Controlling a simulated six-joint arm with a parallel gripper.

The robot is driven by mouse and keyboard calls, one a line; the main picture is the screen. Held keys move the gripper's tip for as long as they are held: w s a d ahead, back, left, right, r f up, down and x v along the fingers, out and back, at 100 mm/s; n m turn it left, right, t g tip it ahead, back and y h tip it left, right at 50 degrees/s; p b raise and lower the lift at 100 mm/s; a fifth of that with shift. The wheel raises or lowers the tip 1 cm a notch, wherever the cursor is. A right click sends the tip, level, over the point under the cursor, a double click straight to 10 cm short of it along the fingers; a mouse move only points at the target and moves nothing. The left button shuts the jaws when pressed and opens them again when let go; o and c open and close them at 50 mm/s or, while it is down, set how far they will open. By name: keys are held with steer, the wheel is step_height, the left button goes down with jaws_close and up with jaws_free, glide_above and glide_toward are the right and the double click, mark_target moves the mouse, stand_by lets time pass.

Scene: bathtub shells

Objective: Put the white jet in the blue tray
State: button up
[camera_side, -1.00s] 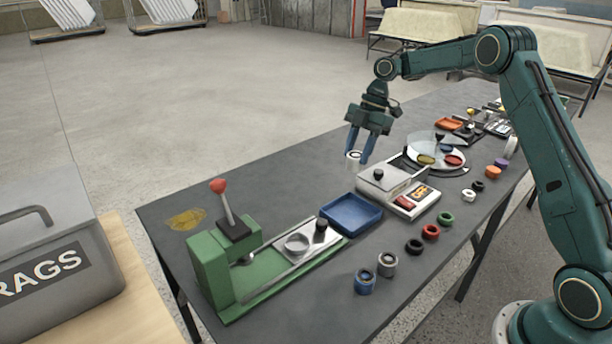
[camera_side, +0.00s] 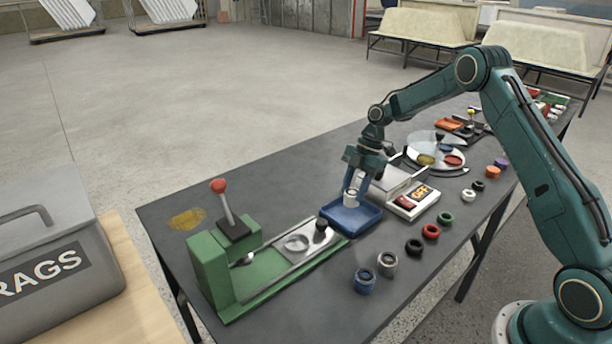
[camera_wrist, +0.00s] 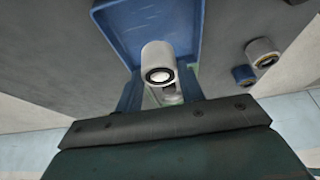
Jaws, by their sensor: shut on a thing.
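The white jet (camera_side: 351,197) is a small white cylinder with a dark ring on its end. My gripper (camera_side: 354,193) is shut on it, and the wrist view shows the jet (camera_wrist: 159,62) between the two blue fingers (camera_wrist: 160,92). The blue tray (camera_side: 338,228) is a shallow square tray on the dark table. The jet is over the tray, low and within its outline in the side view. I cannot tell whether the jet touches the tray floor. The tray also shows behind the jet in the wrist view (camera_wrist: 200,20).
A green lever press (camera_side: 240,262) stands left of the tray. Blue and grey rings (camera_side: 387,264) lie in front, with black, red and green ones (camera_side: 445,219) to the right.

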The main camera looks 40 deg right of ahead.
mark_target(353, 200)
steer(key=shift+f, duration=2.1)
steer(key=shift+f, duration=0.1)
steer(key=o, duration=1.1)
steer(key=shift+c, duration=0.2)
steer(key=v, duration=1.2)
